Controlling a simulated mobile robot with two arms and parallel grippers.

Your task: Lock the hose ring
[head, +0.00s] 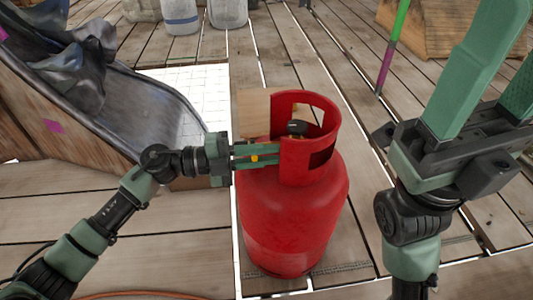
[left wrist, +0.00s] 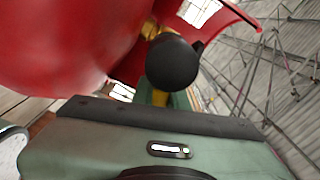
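A red gas cylinder (head: 292,215) stands upright in the middle of the head view. A black round knob (head: 297,127) shows inside its collar; it also shows large in the left wrist view (left wrist: 172,62), with yellow parts behind it. My left gripper (head: 276,155) reaches in from the left, its fingers at the collar, with a small yellow spot between them. The collar hides the fingertips, so I cannot tell whether they hold anything. I cannot make out a hose ring. My right gripper (head: 506,78) is open and empty, raised right of the cylinder and pointing up.
A dark slide-like chute (head: 135,105) with cloth on it lies at the left. A green and purple pole (head: 391,50) stands behind at the right. Pale containers (head: 181,15) stand at the back. The plank floor has bright gaps.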

